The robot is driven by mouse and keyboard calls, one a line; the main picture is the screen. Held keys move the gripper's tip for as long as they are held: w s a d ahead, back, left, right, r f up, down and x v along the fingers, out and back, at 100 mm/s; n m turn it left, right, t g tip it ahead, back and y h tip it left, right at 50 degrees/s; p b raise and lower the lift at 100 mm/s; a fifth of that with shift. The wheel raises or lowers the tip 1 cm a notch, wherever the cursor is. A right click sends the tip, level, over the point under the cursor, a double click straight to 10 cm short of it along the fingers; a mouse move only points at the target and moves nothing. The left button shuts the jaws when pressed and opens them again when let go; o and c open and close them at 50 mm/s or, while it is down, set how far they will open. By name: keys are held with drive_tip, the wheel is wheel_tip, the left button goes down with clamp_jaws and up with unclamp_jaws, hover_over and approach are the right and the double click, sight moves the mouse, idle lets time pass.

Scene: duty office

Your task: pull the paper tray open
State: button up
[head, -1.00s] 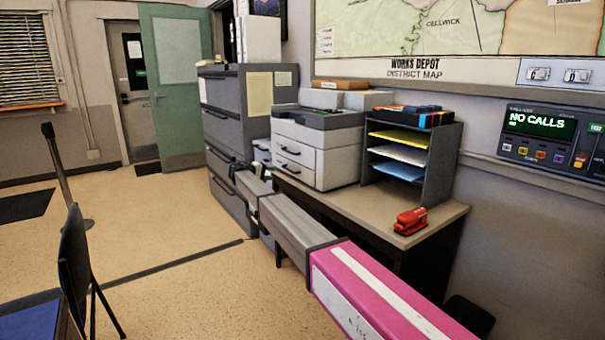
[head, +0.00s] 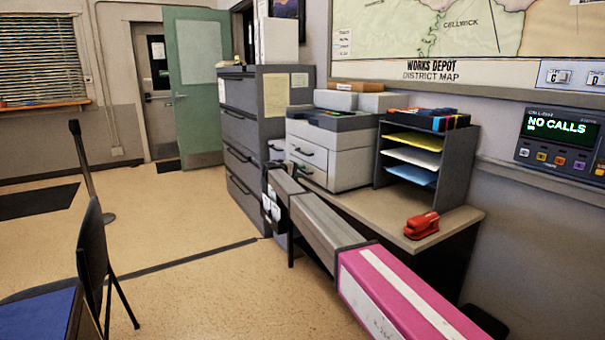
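The grey-and-white printer (head: 333,150) stands on the desk and has two front drawers with dark handles. The upper paper tray (head: 308,152) and the lower paper tray (head: 314,175) look shut, though my arm covers part of the lower front. My arm reaches from the lower right along the front of the desk. My gripper (head: 270,208) is small and far off at the arm's end, left of and below the printer front, by the filing cabinet. It looks apart from the tray handles. I cannot make out whether its fingers are open.
The grey filing cabinet (head: 262,130) stands close behind my gripper. On the desk (head: 455,222) are a paper sorter (head: 458,165) and a red stapler (head: 421,226). A dark chair (head: 92,260) stands at the left front. The floor (head: 210,290) between the chair and my arm is clear.

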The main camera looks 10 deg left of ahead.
drive_tip(key=shift+w+d+f, duration=0.15)
drive_tip(key=shift+w+d, duration=0.3)
drive_tip(key=shift+w, duration=0.05)
clamp_jaws()
drive_tip(key=shift+s, duration=0.1)
drive_tip(key=f+v, duration=0.3)
drive_tip(key=v, duration=1.4)
drive_tip(key=s+a+f+v, duration=0.1)
drive_tip(key=f+v, duration=0.3)
drive_tip(key=v, duration=1.3)
drive_tip(key=shift+a, duration=0.2)
drive_tip(key=shift+s+f, duration=0.1)
drive_tip(key=shift+f, duration=0.05)
unclamp_jaws()
